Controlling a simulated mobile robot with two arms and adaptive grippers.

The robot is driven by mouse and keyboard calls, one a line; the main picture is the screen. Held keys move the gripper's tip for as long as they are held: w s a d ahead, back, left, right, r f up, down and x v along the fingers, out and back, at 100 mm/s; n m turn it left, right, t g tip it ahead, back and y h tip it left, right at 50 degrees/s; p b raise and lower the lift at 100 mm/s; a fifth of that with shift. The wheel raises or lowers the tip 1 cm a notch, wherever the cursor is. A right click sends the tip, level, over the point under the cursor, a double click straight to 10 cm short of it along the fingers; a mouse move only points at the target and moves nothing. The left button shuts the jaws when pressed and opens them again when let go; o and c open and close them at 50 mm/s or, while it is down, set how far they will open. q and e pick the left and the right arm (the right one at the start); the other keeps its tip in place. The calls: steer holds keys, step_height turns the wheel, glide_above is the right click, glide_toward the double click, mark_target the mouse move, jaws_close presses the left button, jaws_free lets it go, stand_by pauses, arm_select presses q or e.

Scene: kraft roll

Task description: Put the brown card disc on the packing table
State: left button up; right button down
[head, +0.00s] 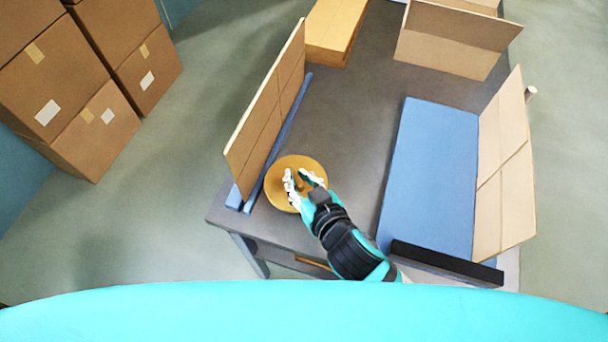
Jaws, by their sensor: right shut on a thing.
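The brown card disc (294,163) is a round flat orange-brown piece at the front left of the grey packing table (350,110). My right gripper (305,181) reaches in from the front and is shut on the disc near its middle. The white-tipped fingers hide part of the disc. The disc is over the tabletop, close to the left card panel; from this view I cannot tell whether it rests on the table or is held just above it. My left gripper is not in view.
A tall card panel (268,115) and a blue bar (290,125) stand left of the disc. A blue mat (428,165) lies to the right, with a black bar (445,264) at its front and a card panel (505,175) beside it. Stacked cartons (50,85) stand left. The table's middle is clear.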

mark_target(306, 186)
steer(key=shift+w+d+f, duration=0.1)
steer(key=shift+w+d, duration=0.1)
steer(key=shift+w, duration=0.25)
steer(key=shift+w+d, duration=0.2)
steer(key=shift+w, duration=0.25)
steer(key=shift+f, duration=1.8)
steer(key=c, duration=1.3)
jaws_free()
steer(key=shift+o, duration=0.2)
steer(key=shift+s, duration=0.1)
steer(key=b+v, duration=0.1)
steer(key=v, duration=1)
steer(key=shift+s+d+r, duration=0.25)
steer(key=shift+s+r, duration=0.05)
steer(key=shift+r, duration=0.05)
